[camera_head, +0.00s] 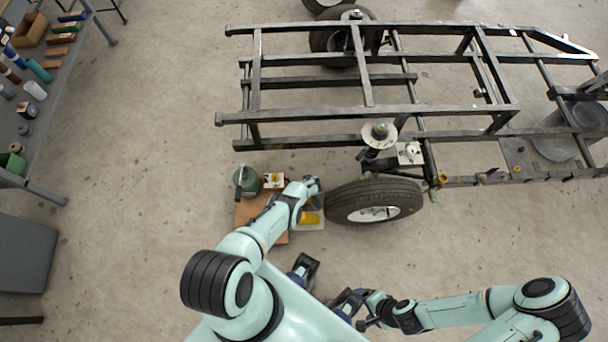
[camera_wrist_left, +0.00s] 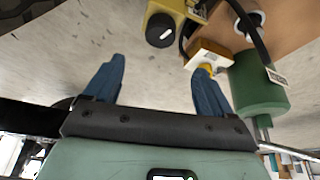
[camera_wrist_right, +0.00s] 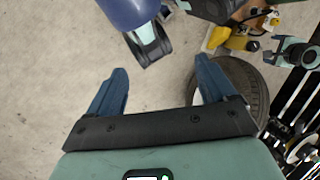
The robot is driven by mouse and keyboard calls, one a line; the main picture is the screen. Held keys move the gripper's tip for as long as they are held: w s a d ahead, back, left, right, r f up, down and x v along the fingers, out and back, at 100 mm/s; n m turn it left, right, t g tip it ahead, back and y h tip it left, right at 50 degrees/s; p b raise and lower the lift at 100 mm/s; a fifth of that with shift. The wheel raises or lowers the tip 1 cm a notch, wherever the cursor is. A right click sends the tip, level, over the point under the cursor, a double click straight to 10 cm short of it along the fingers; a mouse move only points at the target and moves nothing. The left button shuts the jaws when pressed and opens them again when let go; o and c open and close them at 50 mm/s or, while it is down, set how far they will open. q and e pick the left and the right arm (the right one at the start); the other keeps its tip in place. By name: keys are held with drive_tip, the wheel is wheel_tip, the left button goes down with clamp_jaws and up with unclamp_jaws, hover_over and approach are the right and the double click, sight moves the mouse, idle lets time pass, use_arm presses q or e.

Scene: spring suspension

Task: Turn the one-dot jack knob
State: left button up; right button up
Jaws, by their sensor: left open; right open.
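A yellow unit (camera_wrist_left: 185,10) with a round black knob (camera_wrist_left: 160,31) bearing a white mark is at the top of the left wrist view. A small wooden block with a white face (camera_wrist_left: 210,52) and a yellow knob (camera_wrist_left: 207,69) is beside it, partly behind a fingertip. I cannot read any dots, so I cannot tell which is the one-dot knob. My left gripper (camera_wrist_left: 160,66) is open and empty, short of both knobs; in the head view its arm largely hides the yellow unit (camera_head: 310,217). My right gripper (camera_wrist_right: 162,66) is open and empty over bare floor.
A tire (camera_head: 375,200) lies close to the right, beside the black chassis frame (camera_head: 300,142). A tool bench (camera_head: 45,90) is at the left.

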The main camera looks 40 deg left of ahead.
use_arm(q)
drive_tip(key=b+x, duration=0.8)
drive_tip(key=b, duration=0.2)
drive_tip(key=shift+s+f+b, duration=0.1)
drive_tip(key=shift+b, duration=0.2)
use_arm(e)
wheel_tip(320, 180, down, 10)
use_arm(q)
drive_tip(key=b+x, duration=0.4)
drive_tip(key=b, duration=0.1)
drive_tip(key=shift+w+f, duration=0.2)
drive_tip(key=shift+f, duration=0.15)
drive_tip(key=shift+a+f+b, duration=0.1)
drive_tip(key=shift+f+b, duration=0.05)
drive_tip(key=shift+b, duration=0.15)
use_arm(e)
drive_tip(key=w+d+f+t+h, duration=0.1)
drive_tip(key=w+d+f+t, duration=0.2)
drive_tip(key=w+f, duration=0.3)
drive_tip(key=w+d, duration=0.1)
drive_tip(key=w, duration=0.2)
drive_tip(key=shift+f+m+t, duration=0.15)
drive_tip(key=shift+m+t, duration=0.15)
drive_tip(key=shift+m, duration=0.1)
use_arm(q)
drive_tip(key=c, duration=1)
drive_tip(key=shift+m, duration=0.7)
use_arm(e)
drive_tip(key=shift+s+a, duration=0.1)
drive_tip(key=shift+s, duration=0.05)
